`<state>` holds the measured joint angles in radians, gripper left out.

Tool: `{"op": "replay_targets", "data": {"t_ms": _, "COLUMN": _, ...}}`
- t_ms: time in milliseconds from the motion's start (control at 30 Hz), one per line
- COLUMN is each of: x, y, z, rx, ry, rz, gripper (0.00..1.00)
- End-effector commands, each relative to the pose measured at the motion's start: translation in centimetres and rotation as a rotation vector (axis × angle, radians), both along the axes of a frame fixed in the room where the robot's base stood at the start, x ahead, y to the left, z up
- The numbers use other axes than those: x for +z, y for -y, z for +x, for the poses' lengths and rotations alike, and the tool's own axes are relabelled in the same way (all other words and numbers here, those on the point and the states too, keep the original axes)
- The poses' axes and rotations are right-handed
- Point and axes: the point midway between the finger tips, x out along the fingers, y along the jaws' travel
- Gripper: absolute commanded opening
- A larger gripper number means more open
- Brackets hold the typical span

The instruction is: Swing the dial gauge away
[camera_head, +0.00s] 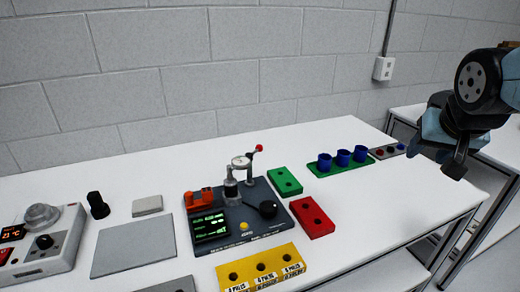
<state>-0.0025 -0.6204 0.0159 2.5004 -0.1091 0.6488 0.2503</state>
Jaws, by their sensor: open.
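The dial gauge (241,163) has a round white face and stands on the dark test fixture (262,221) in the middle of the table. A lever with a red ball tip (258,148) rises just right of the gauge. Below the gauge is a grey cylindrical part (231,190); I cannot tell whether the gauge touches it. My gripper (437,161) is open and empty at the right, above the table's right end and far from the gauge.
Blue cups (342,157) stand back right. A grey mat (134,248) lies left. Open table lies right.

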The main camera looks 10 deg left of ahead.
Motion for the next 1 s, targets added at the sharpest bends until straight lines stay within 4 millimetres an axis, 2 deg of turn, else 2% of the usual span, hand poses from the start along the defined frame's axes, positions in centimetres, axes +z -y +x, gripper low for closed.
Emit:
{"op": "replay_targets", "data": {"t_ms": 100, "x": -0.9, "y": -0.2, "z": 4.3, "rx": -0.067, "ry": 0.081, "rz": 0.037, "gripper": 0.50}}
{"op": "replay_targets", "data": {"t_ms": 267, "x": -2.1, "y": -1.3, "z": 9.5, "rx": -0.125, "ry": 0.196, "rz": 0.127, "gripper": 0.50}}
{"op": "replay_targets", "data": {"t_ms": 500, "x": -4.7, "y": -4.9, "z": 15.8, "rx": -0.146, "ry": 0.319, "rz": 0.351, "gripper": 0.50}}
{"op": "replay_targets", "data": {"t_ms": 733, "x": -7.9, "y": -10.0, "z": 19.7, "rx": -0.124, "ry": 0.339, "rz": 0.656, "gripper": 0.50}}
{"op": "replay_targets", "data": {"t_ms": 867, "x": -9.9, "y": -13.3, "z": 20.7, "rx": -0.111, "ry": 0.295, "rz": 0.859, "gripper": 0.50}}
{"op": "replay_targets", "data": {"t_ms": 1000, "x": -11.9, "y": -16.8, "z": 20.8, "rx": -0.100, "ry": 0.200, "rz": 1.091, "gripper": 0.50}}
